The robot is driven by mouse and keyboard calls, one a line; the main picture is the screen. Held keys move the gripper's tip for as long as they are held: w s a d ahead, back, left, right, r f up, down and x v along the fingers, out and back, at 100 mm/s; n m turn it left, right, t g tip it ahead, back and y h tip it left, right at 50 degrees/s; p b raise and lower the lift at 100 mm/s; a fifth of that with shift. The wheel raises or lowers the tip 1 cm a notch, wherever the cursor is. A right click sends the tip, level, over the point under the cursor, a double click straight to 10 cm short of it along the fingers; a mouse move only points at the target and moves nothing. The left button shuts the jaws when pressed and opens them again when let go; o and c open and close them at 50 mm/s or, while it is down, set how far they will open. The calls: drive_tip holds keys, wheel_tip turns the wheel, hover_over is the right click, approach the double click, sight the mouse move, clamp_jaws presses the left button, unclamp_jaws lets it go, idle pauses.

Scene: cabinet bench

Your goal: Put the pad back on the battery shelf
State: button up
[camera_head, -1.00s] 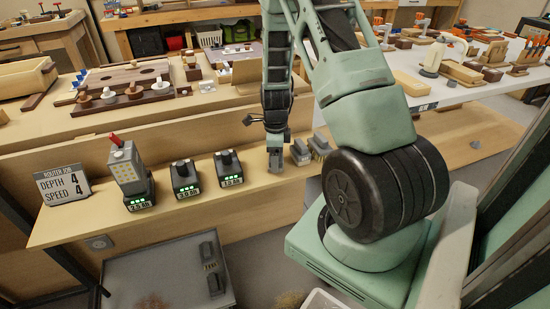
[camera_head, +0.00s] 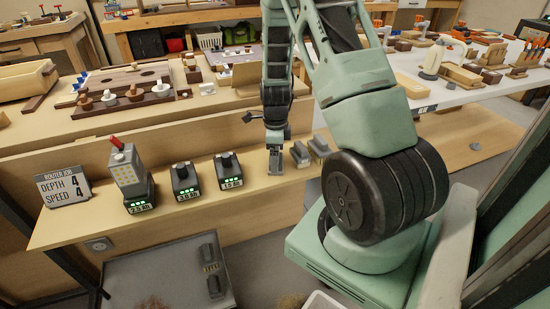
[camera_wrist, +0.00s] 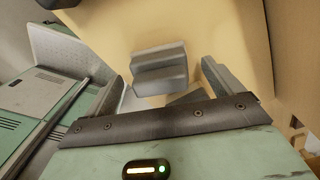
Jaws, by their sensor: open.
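The battery shelf (camera_head: 250,198) is a long wooden ledge across the middle of the head view. My gripper (camera_head: 275,168) points down over its right part, between the chargers and two small grey blocks. In the wrist view my open gripper (camera_wrist: 163,85) has its fingers apart. A grey stepped block (camera_wrist: 160,70), possibly the pad, lies on the wood just beyond them. More grey surface shows between the fingers, partly hidden by the gripper's dark bar. The two blocks beside my gripper (camera_head: 300,153) (camera_head: 319,147) have grey tops. I cannot tell which block is the pad.
Several battery units with green lights, such as the rightmost one (camera_head: 228,171), stand left of my gripper. A router sign (camera_head: 63,187) stands at the shelf's left end. A grey cabinet top (camera_head: 160,280) lies below. A bench with wooden trays (camera_head: 130,90) rises behind.

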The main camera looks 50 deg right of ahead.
wheel_tip(320, 180, up, 10)
drive_tip(key=shift+f+p, duration=0.1)
drive_tip(key=shift+p, duration=0.75)
drive_tip(key=s+a+r+n+y, duration=0.1)
drive_tip(key=a+r+n, duration=0.3)
drive_tip(key=a+n, duration=0.75)
drive_tip(key=a+r+n, duration=0.4)
drive_tip(key=a+n, duration=0.3)
drive_tip(key=a, duration=1)
drive_tip(key=s+a+r+n, duration=0.2)
drive_tip(key=s+a+n, duration=0.4)
drive_tip(key=s+n, duration=0.2)
drive_tip(key=s+a+r+n, duration=0.2)
drive_tip(key=s+a+n, duration=0.4)
drive_tip(key=s+n, duration=0.2)
drive_tip(key=shift+s+n, duration=0.15)
drive_tip(key=shift+n, duration=0.9)
